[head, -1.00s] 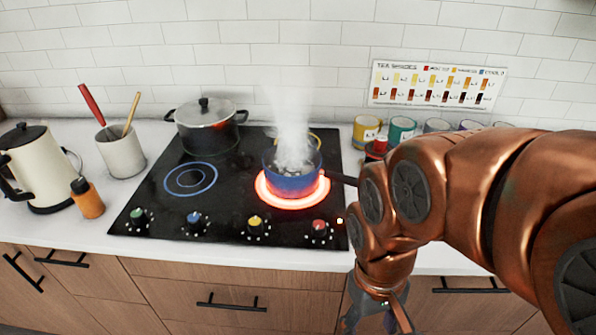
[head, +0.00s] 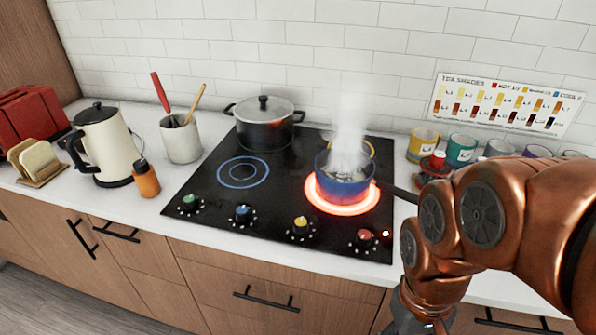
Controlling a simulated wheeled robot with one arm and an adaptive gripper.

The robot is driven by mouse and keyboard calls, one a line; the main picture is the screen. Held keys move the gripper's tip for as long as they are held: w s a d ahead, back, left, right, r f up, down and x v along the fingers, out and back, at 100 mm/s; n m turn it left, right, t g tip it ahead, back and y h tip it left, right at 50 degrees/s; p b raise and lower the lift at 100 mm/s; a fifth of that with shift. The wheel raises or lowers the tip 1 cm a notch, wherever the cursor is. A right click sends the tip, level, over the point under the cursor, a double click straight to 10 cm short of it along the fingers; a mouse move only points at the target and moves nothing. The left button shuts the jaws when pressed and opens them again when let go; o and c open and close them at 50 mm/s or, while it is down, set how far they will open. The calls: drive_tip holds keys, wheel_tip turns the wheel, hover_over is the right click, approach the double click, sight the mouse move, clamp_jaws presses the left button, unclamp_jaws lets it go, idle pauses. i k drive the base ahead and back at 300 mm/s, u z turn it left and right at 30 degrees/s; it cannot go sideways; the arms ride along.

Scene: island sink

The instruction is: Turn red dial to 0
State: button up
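The red dial (head: 364,238) is at the front right of the black stovetop (head: 215,214), with white marks around it. A small red light glows just right of it. The dial's exact setting is too small to read. The burner at the right glows red under a blue pot (head: 345,188) that steams heavily. My gripper (head: 432,325) is low at the bottom edge, in front of the counter, right of and below the red dial and apart from it. Its fingers are mostly cut off by the frame.
Green (head: 190,202), blue (head: 242,213) and yellow (head: 301,225) dials sit left of the red one. The pot's dark handle (head: 398,193) sticks out right, close to my arm. A lidded pot (head: 265,122) stands at the back. Coloured mugs (head: 461,149) stand at the back right.

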sight(364, 237)
drive_tip(key=z, duration=1.25)
drive_tip(key=k, duration=0.85)
drive_tip(key=u, duration=1.4)
drive_tip(key=i, duration=0.5)
